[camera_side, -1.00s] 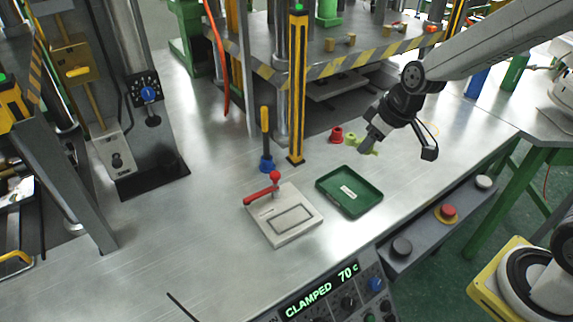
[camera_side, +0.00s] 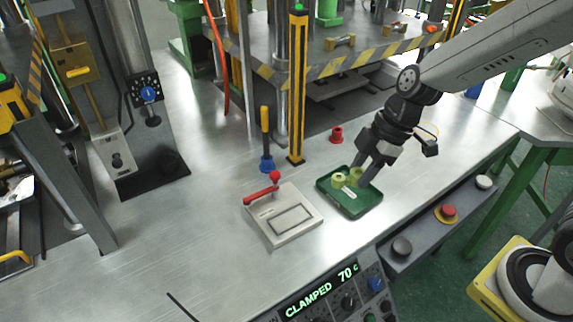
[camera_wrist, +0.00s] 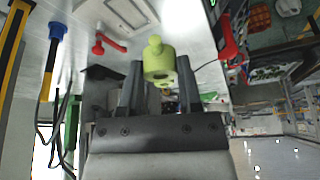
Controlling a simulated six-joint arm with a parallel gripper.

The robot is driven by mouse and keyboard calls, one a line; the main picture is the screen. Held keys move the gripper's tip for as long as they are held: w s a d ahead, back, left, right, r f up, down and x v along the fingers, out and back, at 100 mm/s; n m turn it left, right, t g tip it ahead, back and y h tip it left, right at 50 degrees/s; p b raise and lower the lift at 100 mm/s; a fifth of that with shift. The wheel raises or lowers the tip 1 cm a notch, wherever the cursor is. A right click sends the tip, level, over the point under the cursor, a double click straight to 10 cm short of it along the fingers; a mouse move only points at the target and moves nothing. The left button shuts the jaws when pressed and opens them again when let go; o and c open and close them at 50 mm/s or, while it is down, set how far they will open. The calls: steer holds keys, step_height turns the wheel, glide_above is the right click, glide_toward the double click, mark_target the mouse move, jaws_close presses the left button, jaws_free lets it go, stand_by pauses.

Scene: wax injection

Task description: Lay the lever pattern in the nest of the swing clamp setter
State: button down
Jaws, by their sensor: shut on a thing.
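The yellow-green lever pattern (camera_side: 339,180), with rounded bosses, is gripped between the fingers of my gripper (camera_side: 364,172). In the wrist view the pattern (camera_wrist: 158,64) sits between the two dark fingers (camera_wrist: 160,80). In the side view it appears over the green tray; I cannot tell whether it touches the tray. The swing clamp setter (camera_side: 271,238) is a pale block left of the tray, with a rectangular outlined nest (camera_side: 292,221) on top that looks empty. Its red clamp arm (camera_side: 262,195) lies along the back left edge, ending in a red knob.
The green tray (camera_side: 361,209) stands right of the setter. A red flanged part (camera_side: 337,135) stands behind the tray. The front panel display (camera_side: 320,292) reads CLAMPED 70 c.

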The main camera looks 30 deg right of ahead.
steer(key=shift+s+a+f+n+g, duration=0.35)
steer(key=shift+a+f+n, duration=0.15)
steer(key=shift+f+n, duration=0.25)
steer(key=shift+s+a+f+n+g, duration=0.25)
steer(key=shift+s+a+f+n, duration=0.15)
steer(key=shift+a+f+n, duration=0.25)
steer(key=shift+s+a+f+n+g, duration=0.3)
steer(key=shift+s+a+f+n, duration=0.1)
steer(key=shift+f+n, duration=0.4)
steer(key=shift+w, duration=0.2)
glide_above(295, 218)
steer(key=s, duration=0.1)
step_height(295, 218, down, 8)
steer(key=shift+d+f, duration=0.1)
steer(key=shift+f, duration=0.1)
steer(key=shift+w+f, duration=0.45)
steer(key=shift+f, duration=0.05)
steer(key=shift+f, duration=0.1)
